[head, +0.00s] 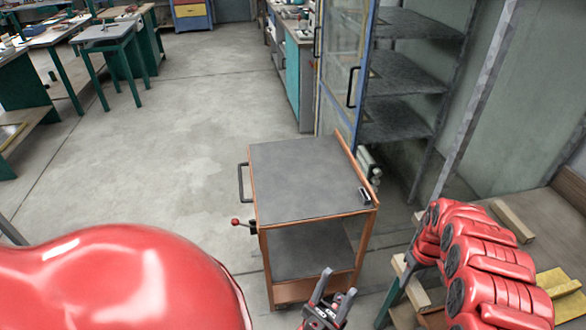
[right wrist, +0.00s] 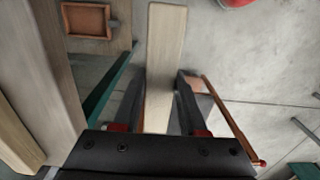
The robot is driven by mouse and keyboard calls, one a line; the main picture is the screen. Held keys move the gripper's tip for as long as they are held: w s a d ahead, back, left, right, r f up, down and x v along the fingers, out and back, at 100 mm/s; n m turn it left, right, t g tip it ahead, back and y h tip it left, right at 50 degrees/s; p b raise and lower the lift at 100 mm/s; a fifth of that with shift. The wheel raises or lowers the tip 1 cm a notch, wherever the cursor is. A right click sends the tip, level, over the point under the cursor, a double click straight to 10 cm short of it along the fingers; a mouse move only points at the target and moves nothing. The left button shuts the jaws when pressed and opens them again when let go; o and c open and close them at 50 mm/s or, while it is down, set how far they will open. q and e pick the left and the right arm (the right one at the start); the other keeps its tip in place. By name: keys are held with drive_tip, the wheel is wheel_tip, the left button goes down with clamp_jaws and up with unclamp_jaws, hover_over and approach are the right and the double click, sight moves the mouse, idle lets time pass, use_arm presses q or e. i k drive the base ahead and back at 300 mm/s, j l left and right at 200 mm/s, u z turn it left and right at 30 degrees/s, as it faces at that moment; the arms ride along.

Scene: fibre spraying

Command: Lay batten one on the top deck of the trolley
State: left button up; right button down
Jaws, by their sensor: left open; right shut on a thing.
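The trolley (head: 310,240) stands in the middle of the head view; its grey top deck (head: 300,180) is bare apart from a small dark fitting at the right edge. In the right wrist view my right gripper (right wrist: 162,82) is shut on a pale wooden batten (right wrist: 166,38), which sticks out beyond the fingertips. My left gripper (head: 325,284) is open and empty, low in front of the trolley.
A wooden bench (head: 480,250) with another wooden piece (head: 512,222) and a yellow object (head: 560,283) lies right of the trolley. A shelf cabinet (head: 405,70) stands behind it. The concrete floor (head: 150,150) to the left is clear.

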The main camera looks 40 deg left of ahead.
sight(291, 174)
drive_tip(key=j, duration=0.45)
drive_tip(key=i+j+u, duration=0.15)
drive_tip(key=j, duration=0.8)
drive_tip(key=i+j+u, duration=0.15)
drive_tip(key=j, duration=0.8)
drive_tip(key=i+j+u, duration=0.15)
drive_tip(key=j, duration=0.3)
drive_tip(key=i+j, duration=0.15)
drive_tip(key=j, duration=0.3)
